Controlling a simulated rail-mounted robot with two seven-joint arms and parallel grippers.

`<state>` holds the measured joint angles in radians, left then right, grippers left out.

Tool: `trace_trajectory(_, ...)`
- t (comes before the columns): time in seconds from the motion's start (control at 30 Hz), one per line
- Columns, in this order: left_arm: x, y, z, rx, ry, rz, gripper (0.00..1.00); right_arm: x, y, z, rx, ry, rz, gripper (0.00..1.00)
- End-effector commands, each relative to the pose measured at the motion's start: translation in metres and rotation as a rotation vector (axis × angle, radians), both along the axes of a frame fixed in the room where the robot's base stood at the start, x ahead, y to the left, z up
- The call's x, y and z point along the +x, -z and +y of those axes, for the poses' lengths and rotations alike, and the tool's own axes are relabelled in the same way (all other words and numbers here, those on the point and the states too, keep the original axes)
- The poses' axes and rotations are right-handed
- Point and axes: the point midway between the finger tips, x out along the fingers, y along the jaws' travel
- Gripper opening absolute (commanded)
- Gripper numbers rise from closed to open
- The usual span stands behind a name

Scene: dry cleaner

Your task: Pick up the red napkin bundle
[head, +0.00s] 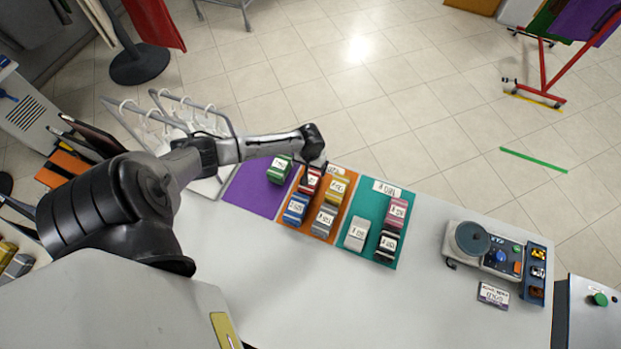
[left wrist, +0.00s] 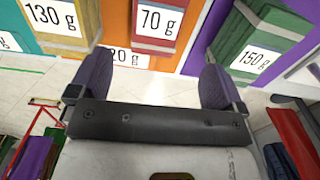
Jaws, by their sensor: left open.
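The red napkin bundle (head: 310,180) stands on the orange mat at its back left corner. In the left wrist view the red bundle (left wrist: 158,40) carries a "70 g" label and lies ahead, between the lines of the two fingers. My left gripper (left wrist: 156,65) is open, with nothing between its purple-grey fingers. In the head view my left gripper (head: 319,160) is at the far edge of the counter, just behind the red bundle, and partly hidden by its own wrist. My right gripper does not show.
A green bundle (head: 280,169) stands close left of the red one on the purple mat (head: 250,190). Yellow (head: 337,189), blue (head: 296,208) and grey bundles share the orange mat (head: 312,234). More stand on the teal mat (head: 366,205). A scale (head: 485,250) is at right; the front counter is clear.

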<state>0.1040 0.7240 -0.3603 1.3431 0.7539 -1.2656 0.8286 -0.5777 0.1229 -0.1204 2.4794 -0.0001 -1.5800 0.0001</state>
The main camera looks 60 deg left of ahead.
Motion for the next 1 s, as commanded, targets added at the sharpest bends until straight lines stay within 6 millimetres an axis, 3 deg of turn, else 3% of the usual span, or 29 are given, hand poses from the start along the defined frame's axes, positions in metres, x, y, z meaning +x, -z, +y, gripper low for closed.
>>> trace_trajectory(0.1, 0.000, 0.015, -0.001, -0.001, 0.000, 0.000, 0.96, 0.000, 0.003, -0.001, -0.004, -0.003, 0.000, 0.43)
trace_trajectory(0.37, 0.000, 0.027, -0.001, -0.001, 0.000, 0.001, 0.96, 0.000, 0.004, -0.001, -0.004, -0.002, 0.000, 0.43)
trace_trajectory(0.7, -0.001, 0.068, -0.007, -0.001, 0.000, 0.001, 0.96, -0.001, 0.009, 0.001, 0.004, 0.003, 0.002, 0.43)
trace_trajectory(1.0, -0.002, 0.076, -0.006, 0.001, 0.002, 0.001, 0.96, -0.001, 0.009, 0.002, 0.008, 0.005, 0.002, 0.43)
